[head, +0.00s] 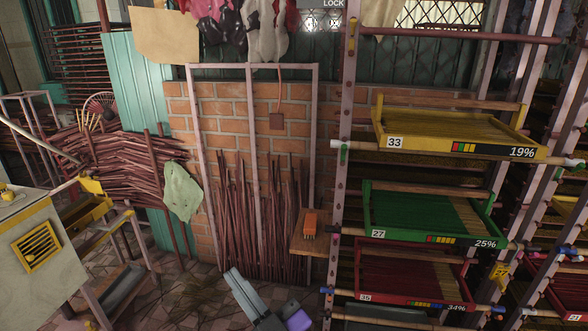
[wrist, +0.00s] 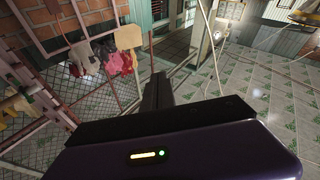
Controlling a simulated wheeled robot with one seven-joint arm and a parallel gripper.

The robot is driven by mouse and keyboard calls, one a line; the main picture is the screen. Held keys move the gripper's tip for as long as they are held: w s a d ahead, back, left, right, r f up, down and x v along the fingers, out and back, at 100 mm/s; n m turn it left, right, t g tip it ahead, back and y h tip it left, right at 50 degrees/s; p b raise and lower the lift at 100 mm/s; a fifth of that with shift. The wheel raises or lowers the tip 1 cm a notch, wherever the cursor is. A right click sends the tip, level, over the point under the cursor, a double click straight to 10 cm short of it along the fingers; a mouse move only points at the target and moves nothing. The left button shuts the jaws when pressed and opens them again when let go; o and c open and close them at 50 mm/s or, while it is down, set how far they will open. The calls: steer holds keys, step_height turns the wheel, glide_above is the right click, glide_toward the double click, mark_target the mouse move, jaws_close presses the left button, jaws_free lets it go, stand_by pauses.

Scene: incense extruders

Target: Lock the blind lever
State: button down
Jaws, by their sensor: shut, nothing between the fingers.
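I cannot make out the blind lever itself in either view. My gripper (wrist: 157,90) shows in the wrist view as dark fingers standing close together, shut and empty. It points over open tiled floor and touches nothing that I can see.
A rack at right holds a yellow tray (head: 455,128), a green tray (head: 430,215) and a red tray (head: 410,270). Bundled sticks (head: 125,155) lie at left beside a pale machine (head: 30,250). Cloths (head: 235,25) hang at the top. The tiled floor (wrist: 240,85) has free room.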

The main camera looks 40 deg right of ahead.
steer(key=w+d+r+t+h, duration=0.1)
steer(key=w+d+r+h, duration=0.15)
steer(key=w+r, duration=1.5)
steer(key=w+d+r+m+h+p, duration=0.1)
steer(key=w+r+h, duration=0.15)
steer(key=r, duration=0.65)
steer(key=w+d+r+m+h, duration=0.15)
steer(key=w+r, duration=0.25)
steer(key=r, duration=0.5)
steer(key=s+d+r+m+g+h, duration=0.1)
steer(key=d+r+m+g+h, duration=0.15)
steer(key=r, duration=0.85)
steer(key=s+d+r+m+g+h, duration=0.15)
steer(key=d+r+h, duration=0.25)
steer(key=r, duration=0.6)
steer(key=s+d+r+m+g, duration=0.3)
steer(key=s+d+r+g, duration=0.2)
steer(key=r+g, duration=0.15)
steer(key=s+g, duration=0.1)
steer(key=s+d+f+g, duration=0.1)
steer(key=s, duration=0.1)
steer(key=s+f+g, duration=0.1)
steer(key=shift+s+d+f+m+p, duration=0.2)
steer(key=shift+d+m+p, duration=0.05)
steer(key=shift+d+p, duration=0.15)
